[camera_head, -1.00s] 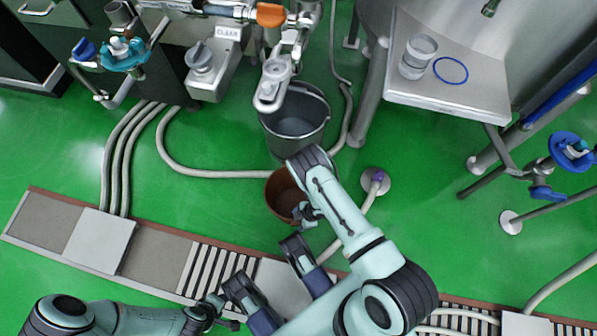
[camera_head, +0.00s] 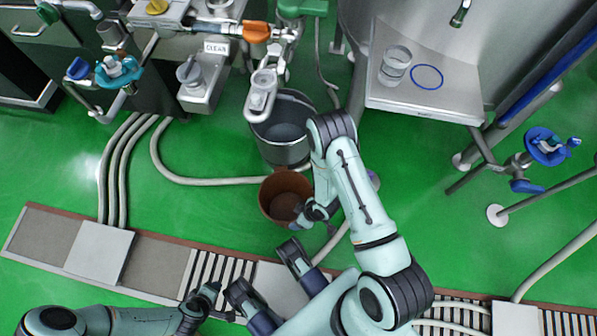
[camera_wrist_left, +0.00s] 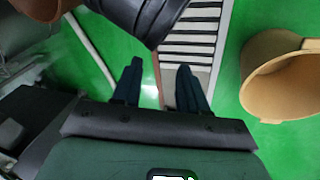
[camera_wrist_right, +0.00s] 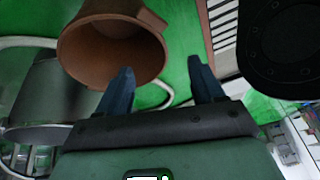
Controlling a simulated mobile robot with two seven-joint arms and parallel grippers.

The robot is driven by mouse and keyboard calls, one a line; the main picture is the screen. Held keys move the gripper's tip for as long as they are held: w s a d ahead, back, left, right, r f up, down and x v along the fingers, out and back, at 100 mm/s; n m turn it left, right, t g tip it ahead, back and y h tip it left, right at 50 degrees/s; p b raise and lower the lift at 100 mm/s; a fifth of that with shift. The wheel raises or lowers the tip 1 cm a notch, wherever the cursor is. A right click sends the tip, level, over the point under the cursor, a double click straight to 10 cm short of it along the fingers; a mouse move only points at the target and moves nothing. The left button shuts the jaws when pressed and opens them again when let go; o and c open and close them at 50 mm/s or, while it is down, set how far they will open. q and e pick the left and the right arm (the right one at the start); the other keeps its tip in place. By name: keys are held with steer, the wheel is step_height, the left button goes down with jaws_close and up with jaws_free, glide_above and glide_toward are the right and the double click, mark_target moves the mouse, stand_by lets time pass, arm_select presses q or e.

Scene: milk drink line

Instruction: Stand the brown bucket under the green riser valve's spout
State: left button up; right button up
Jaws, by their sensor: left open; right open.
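The brown bucket (camera_head: 278,188) stands on the green floor in the head view. In the right wrist view it (camera_wrist_right: 105,50) is tilted in the picture, with a lug at its right side. My right gripper (camera_head: 308,215) is open beside the bucket's right side; its fingers (camera_wrist_right: 160,66) show near the bucket's rim, contact unclear. My left gripper (camera_head: 212,297) is open and empty near the floor drain; its fingers show in the left wrist view (camera_wrist_left: 158,65). A green valve (camera_head: 302,7) shows at the top edge. Which spout belongs to it is unclear.
A steel bucket (camera_head: 283,150) stands under a metal spout (camera_head: 262,85), just behind the brown bucket. A beige bucket (camera_wrist_left: 253,75) stands right in the left wrist view. Hoses (camera_head: 215,181) lie on the floor. A steel table (camera_head: 430,95) stands right.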

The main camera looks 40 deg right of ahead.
steer(key=s+a+r+m+g, duration=0.1)
steer(key=s+a+r+m, duration=0.2)
steer(key=r+m, duration=0.3)
steer(key=m, duration=0.3)
steer(key=shift+s+a+m+h, duration=0.25)
steer(key=shift+m+h, duration=0.15)
